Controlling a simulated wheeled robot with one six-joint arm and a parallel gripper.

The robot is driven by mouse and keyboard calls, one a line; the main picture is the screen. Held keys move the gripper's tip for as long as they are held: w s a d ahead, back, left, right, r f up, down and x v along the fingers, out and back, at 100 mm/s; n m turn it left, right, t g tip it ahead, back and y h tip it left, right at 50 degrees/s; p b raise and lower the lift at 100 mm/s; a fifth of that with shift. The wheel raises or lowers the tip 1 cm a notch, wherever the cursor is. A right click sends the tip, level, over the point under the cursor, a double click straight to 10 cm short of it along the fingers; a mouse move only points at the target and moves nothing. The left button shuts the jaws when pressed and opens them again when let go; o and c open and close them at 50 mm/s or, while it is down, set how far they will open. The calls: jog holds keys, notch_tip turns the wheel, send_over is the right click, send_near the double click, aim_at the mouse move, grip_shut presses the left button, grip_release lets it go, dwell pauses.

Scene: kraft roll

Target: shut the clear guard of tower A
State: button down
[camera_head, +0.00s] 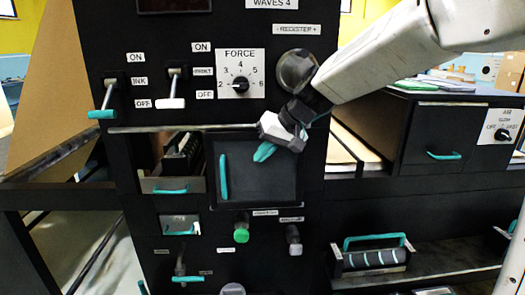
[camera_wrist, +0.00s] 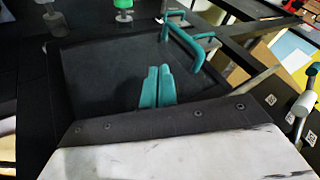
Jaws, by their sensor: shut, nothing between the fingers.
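A dark, flat square panel (camera_head: 262,185) with a vertical teal bar handle (camera_head: 223,177) at its left edge is on the front of the black tower. It looks dark rather than clear, and no tower letter is readable, so I cannot tell for certain that it is the guard of tower A. In the wrist view the panel (camera_wrist: 105,75) fills the middle, with its handle (camera_wrist: 185,45) at upper right. My gripper (camera_head: 264,152) is shut and empty, its teal fingertips together in front of the panel's upper part, right of the handle. The fingertips also show in the wrist view (camera_wrist: 158,72).
Left of the panel is a recess with a teal-handled tray (camera_head: 171,188). Two levers (camera_head: 172,102) and a FORCE dial (camera_head: 239,85) are above. A green knob (camera_head: 241,235) is below. A teal-handled roller carrier (camera_head: 372,256) sits on the lower right shelf.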

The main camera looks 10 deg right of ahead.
aim_at(251, 168)
jog(key=x, duration=0.6)
jog(key=a, duration=0.3)
jog(key=shift+a+f, duration=0.15)
jog(key=shift+a, duration=0.4)
